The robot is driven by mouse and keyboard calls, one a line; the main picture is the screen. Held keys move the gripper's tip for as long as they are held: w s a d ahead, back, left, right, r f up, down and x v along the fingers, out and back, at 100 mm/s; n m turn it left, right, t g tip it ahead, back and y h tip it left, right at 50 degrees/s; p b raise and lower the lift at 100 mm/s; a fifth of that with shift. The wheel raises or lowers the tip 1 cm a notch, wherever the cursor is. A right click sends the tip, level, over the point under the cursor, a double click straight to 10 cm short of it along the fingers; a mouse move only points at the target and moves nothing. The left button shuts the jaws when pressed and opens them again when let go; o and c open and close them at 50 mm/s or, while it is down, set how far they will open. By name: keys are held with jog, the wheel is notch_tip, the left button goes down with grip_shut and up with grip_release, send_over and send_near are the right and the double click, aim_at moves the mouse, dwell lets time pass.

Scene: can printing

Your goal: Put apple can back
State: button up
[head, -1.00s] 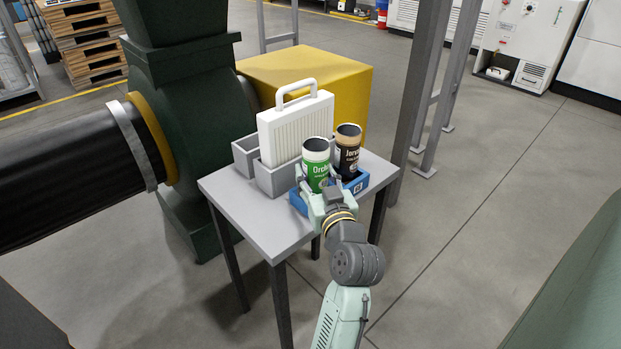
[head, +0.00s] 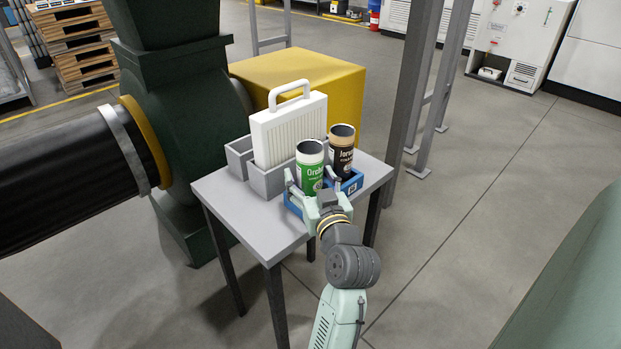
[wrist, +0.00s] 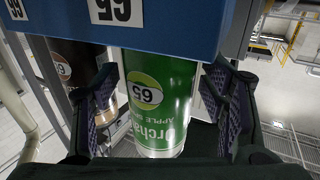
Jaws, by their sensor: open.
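The apple can is the green can (head: 309,171) with a white band and the number 65. It stands upright in the left part of the blue holder (head: 293,208) on the small grey table. My gripper (head: 311,184) is open in front of it, one finger on each side. In the wrist view the green can (wrist: 160,100) shows upside down between the fingers of my gripper (wrist: 168,108), with a gap visible on either side. The blue holder (wrist: 180,25) carries a 65 label. I cannot tell whether the can touches a finger.
A brown can (head: 340,150) stands in the blue holder right of the green one. A white filter panel with a handle (head: 288,130) stands in a grey bin (head: 265,180) behind left. The table's front left (head: 245,225) is clear. A grey post (head: 408,90) rises at the right.

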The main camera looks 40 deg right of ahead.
jog(key=shift+r, duration=0.3)
jog(key=p+v, duration=0.1)
jog(key=v, duration=1.1)
jog(key=shift+f, duration=0.15)
